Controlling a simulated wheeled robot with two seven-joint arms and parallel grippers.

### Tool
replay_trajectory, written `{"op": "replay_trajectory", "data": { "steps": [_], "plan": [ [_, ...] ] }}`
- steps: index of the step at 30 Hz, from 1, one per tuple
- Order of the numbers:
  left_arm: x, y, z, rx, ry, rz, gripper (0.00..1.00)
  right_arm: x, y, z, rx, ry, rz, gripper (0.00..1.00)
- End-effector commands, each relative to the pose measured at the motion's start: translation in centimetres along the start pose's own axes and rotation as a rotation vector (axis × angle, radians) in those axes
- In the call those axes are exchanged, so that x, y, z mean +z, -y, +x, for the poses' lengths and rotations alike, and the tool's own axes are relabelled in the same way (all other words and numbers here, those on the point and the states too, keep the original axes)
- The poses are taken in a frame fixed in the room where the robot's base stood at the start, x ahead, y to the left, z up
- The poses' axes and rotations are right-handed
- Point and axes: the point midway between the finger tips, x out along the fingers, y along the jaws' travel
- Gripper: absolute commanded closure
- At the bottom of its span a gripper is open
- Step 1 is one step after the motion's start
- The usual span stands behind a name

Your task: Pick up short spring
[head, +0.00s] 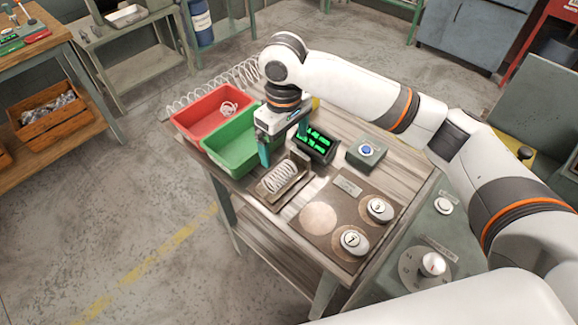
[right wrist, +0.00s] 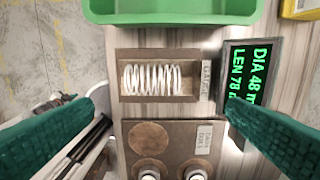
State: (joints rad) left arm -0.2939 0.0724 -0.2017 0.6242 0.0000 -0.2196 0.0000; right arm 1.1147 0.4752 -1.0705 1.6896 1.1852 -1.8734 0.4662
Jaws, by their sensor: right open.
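A short white coil spring (head: 281,177) lies in a shallow brown tray (head: 268,197) on the wooden bench. It also shows in the right wrist view (right wrist: 152,78), lying lengthwise in the tray (right wrist: 192,60). My right gripper (head: 284,147) is above the bench, just behind the tray in the head view. Its green fingers are wide apart with nothing between them. In the right wrist view the fingertips (right wrist: 160,104) lie to either side, nearer than the spring, and do not touch it. My left gripper is not in view.
A green bin (head: 229,150) and a red bin (head: 200,112) holding a white spring stand behind the tray. A lit display (head: 316,143) stands close to my right gripper. A blue-button box (head: 365,152) and a brown plate (head: 336,236) with two weights are to the right.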

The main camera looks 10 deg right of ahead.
Motion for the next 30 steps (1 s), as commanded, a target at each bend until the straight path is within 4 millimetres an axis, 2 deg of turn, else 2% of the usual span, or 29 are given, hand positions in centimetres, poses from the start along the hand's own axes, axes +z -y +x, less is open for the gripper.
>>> {"op": "replay_trajectory", "data": {
  "steps": [9, 16, 24, 30],
  "plan": [
    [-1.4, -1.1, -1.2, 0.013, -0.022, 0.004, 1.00, 0.0, 0.0, 5.1, 0.001, -0.003, 0.001, 0.04],
    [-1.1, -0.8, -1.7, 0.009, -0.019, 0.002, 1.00, 0.2, -0.2, 6.8, 0.000, -0.004, 0.000, 0.04],
    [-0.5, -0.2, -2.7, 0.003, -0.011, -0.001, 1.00, 0.7, -0.6, 10.6, 0.000, -0.003, 0.001, 0.04],
    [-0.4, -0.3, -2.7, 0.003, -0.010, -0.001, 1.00, 0.8, -0.6, 11.2, -0.001, 0.000, 0.000, 0.04]
  ]
}}
